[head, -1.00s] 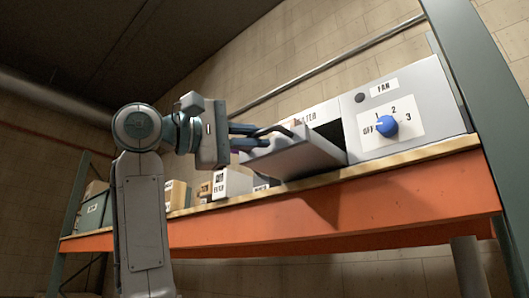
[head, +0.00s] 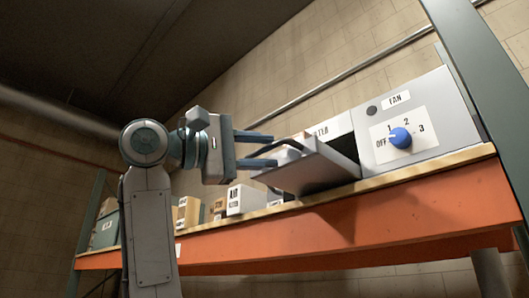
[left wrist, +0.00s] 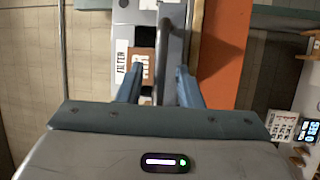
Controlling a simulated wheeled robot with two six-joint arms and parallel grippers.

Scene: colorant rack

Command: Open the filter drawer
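The filter drawer (head: 318,172) stands pulled out of its grey housing below the partly visible filter label (head: 321,131). Its front slants. The dark bar handle (head: 286,142) sticks out from the drawer toward my left gripper (head: 273,150). My left gripper is open, with its two blue fingers apart, one above and one below the handle in the head view. In the left wrist view, the handle (left wrist: 164,45) runs between the spread fingers (left wrist: 160,67), with gaps on both sides. My right gripper is not in view.
To the right of the drawer is a fan panel (head: 420,112) with a blue knob (head: 400,138). An orange shelf beam (head: 350,230) runs below. Several labelled boxes (head: 246,200) stand on the shelf to the left. A green rack post (head: 470,70) rises at the right.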

